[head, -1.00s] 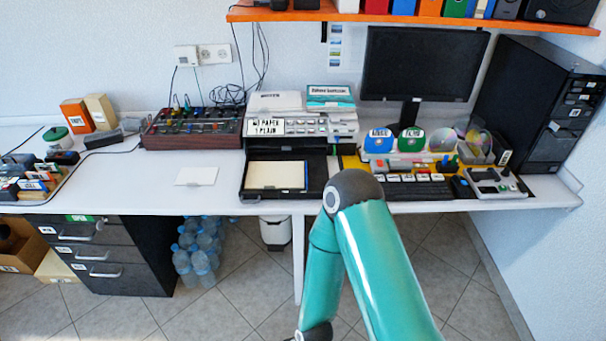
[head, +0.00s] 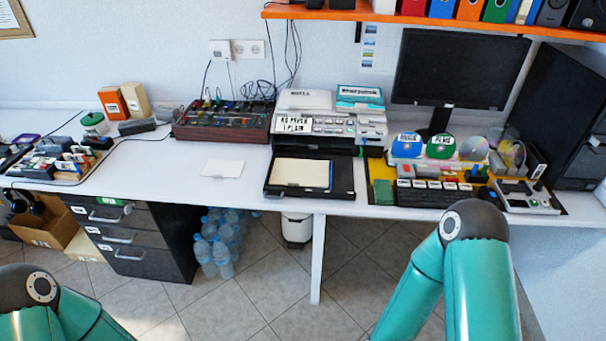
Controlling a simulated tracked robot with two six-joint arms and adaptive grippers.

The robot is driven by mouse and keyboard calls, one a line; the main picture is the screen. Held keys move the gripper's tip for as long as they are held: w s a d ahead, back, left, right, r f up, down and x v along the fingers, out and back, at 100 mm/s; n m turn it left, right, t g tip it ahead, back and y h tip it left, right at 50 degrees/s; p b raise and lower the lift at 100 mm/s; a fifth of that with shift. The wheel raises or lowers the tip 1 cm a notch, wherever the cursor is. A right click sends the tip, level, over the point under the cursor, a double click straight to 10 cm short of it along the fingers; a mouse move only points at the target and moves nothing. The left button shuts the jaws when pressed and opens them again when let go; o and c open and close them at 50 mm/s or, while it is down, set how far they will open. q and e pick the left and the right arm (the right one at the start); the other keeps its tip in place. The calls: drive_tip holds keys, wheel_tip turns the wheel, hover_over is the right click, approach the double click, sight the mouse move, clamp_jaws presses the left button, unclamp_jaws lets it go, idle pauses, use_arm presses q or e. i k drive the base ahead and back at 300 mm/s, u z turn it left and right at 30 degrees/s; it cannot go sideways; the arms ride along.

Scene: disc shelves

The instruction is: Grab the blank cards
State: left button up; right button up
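A flat white blank card or thin stack (head: 223,168) lies on the white desk, left of the printer tray; I cannot tell how many cards it holds. Cream sheets (head: 300,172) lie in the black pulled-out tray (head: 343,180) of the printer. Both of my arms show only as teal links at the bottom of the head view, one at the lower left and one at the lower right. Neither gripper is in view, so what they hold is hidden.
The printer (head: 330,125) stands behind the tray. A mixer-like box (head: 223,120) stands to its left. A keyboard (head: 432,193) and disc holders (head: 440,147) are at right, an organiser (head: 65,165) at left. The desk around the white card is clear.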

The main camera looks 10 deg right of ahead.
sight(285, 172)
drive_tip(key=u, duration=0.05)
drive_tip(key=i, duration=1.05)
drive_tip(key=z, duration=0.05)
